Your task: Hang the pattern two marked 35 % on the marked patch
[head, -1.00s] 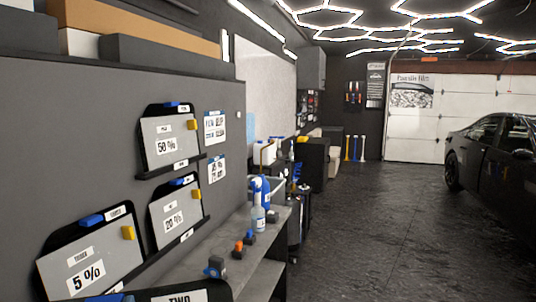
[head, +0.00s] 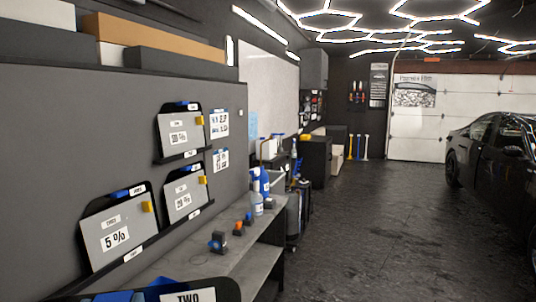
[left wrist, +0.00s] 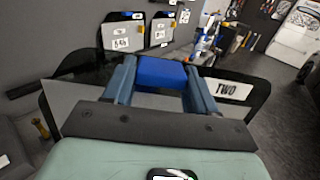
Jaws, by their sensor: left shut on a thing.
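My left gripper (left wrist: 160,85) is shut on the blue block (left wrist: 160,72) at the top of a dark-framed pattern with a white label reading TWO (left wrist: 226,90). The pattern also shows at the bottom edge of the head view (head: 228,290), mostly cut off. Its 35 % mark is not visible. On the grey wall board (head: 60,130) hang grey patterns marked 50 % (head: 168,145), 20 % (head: 174,208) and 5 % (head: 100,222), each with a yellow tab. I cannot make out which spot is the marked patch. My right gripper is out of view.
A grey bench (head: 190,262) runs along the board, with small blocks (head: 218,242) and a spray bottle (head: 257,200) on it. A dark cart (head: 297,212) stands beyond. A black car (head: 500,160) is at the right. The floor (head: 390,220) between is clear.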

